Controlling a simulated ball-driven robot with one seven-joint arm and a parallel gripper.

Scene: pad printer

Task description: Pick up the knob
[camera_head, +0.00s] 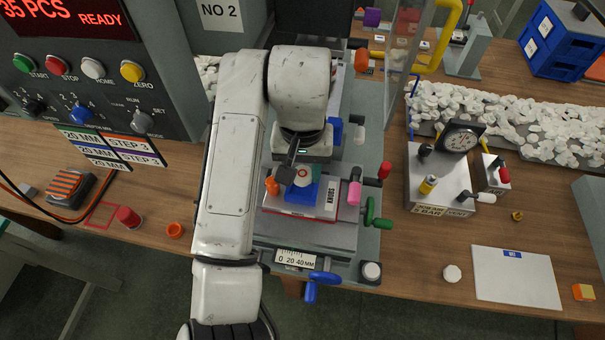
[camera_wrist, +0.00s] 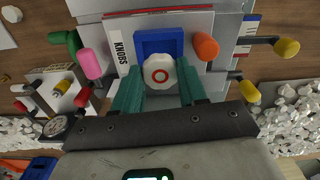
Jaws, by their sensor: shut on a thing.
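The knob (camera_wrist: 159,73), a white disc with a red ring on its face, shows at the centre of the wrist view and also in the head view (camera_head: 303,176). It sits at the blue fixture (camera_wrist: 158,40), on the plate labelled KNOBS (camera_head: 330,197). My gripper (camera_wrist: 158,80) is shut on the knob, with a teal finger on each side of it. In the head view my gripper comes down from above and behind the fixture, and its fingers are partly hidden. I cannot tell whether the knob is clear of the fixture.
An orange knob (camera_head: 272,186) stands left of the fixture; pink (camera_head: 354,193) and green (camera_head: 372,212) handles stand right. A gauge block (camera_head: 438,178) is farther right. A white sheet (camera_head: 516,277) and a loose white disc (camera_head: 452,274) lie on the table's front right.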

